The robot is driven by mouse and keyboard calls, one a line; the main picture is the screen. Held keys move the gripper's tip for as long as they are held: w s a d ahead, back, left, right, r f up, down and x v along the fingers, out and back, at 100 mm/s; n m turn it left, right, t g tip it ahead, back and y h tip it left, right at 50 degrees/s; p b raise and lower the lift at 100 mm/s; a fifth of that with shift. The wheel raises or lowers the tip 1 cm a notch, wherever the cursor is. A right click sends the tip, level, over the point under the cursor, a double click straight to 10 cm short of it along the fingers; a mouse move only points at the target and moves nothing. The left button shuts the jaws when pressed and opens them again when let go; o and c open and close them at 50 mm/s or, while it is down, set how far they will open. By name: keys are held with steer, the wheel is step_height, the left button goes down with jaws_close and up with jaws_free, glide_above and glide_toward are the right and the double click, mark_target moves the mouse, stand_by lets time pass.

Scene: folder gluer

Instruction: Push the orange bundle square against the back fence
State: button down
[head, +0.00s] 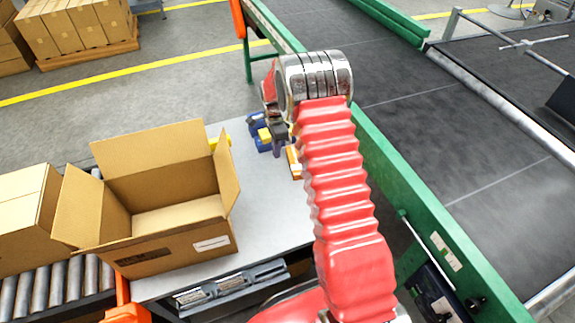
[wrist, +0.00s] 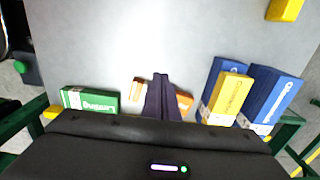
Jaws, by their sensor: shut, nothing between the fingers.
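The orange bundle (wrist: 139,88) lies on the grey table, with part of it showing on each side of my gripper (wrist: 160,80) in the wrist view. My gripper's fingers are together and cover its middle. I cannot tell whether they touch it. In the head view the orange bundle (head: 294,161) shows as a narrow strip just right of my gripper (head: 278,152), partly behind my red arm. I cannot make out the back fence clearly in either view.
A green bundle (wrist: 91,99) lies left of the orange one. Blue bundles (wrist: 272,94) and a yellow one (wrist: 230,93) lie to its right. An open carton (head: 175,245) stands on the table (head: 262,205). A green conveyor rail (head: 385,170) runs along the right.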

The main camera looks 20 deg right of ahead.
mark_target(287, 171)
step_height(287, 171, down, 10)
steer(key=shift+r, duration=0.1)
steer(key=d, duration=0.3)
steer(key=shift+d, duration=0.5)
stand_by(0.6)
